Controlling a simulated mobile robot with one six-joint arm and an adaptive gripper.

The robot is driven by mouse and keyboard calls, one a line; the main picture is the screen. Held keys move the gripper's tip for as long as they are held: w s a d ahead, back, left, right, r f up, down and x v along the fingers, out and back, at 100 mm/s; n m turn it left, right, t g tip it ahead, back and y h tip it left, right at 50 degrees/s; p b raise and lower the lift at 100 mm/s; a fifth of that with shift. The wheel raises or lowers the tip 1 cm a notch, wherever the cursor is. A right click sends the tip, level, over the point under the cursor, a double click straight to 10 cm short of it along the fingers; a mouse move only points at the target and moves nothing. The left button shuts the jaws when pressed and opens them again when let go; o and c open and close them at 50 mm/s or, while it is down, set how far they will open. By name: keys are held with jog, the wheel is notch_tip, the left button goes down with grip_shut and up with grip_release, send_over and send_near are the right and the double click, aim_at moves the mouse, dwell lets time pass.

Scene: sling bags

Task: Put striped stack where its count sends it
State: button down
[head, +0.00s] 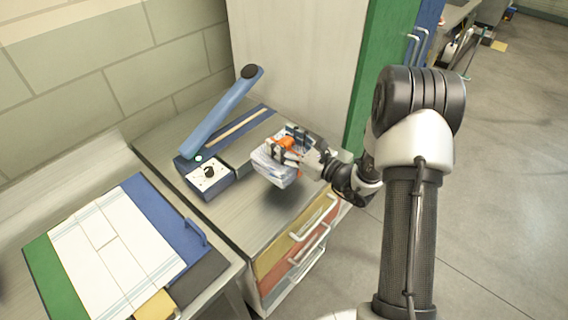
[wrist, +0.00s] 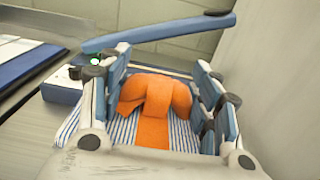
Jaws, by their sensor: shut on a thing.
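The striped stack (head: 273,172) is a folded white bundle with blue stripes and an orange knotted band (head: 285,143). My gripper (head: 286,145) is shut on it, one finger on each side of the band. The stack appears held a little above the metal counter, with a shadow below it. In the wrist view the stripes (wrist: 120,130) show under the orange band (wrist: 155,95), between my fingers (wrist: 162,72). How many pieces it holds cannot be told.
A blue-armed sealer (head: 225,110) with a dial box (head: 209,177) and green light stands behind and left of the stack. Drawers with yellow and red fronts (head: 300,245) are under the counter (head: 235,215). A striped cloth (head: 110,240) lies on a colored board at left.

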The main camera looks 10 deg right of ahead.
jog(key=shift+f+b, duration=0.9)
jog(key=shift+f, duration=2.35)
jog(key=shift+f, duration=0.2)
jog(key=c, duration=0.6)
grip_release()
jog(key=shift+o, duration=0.2)
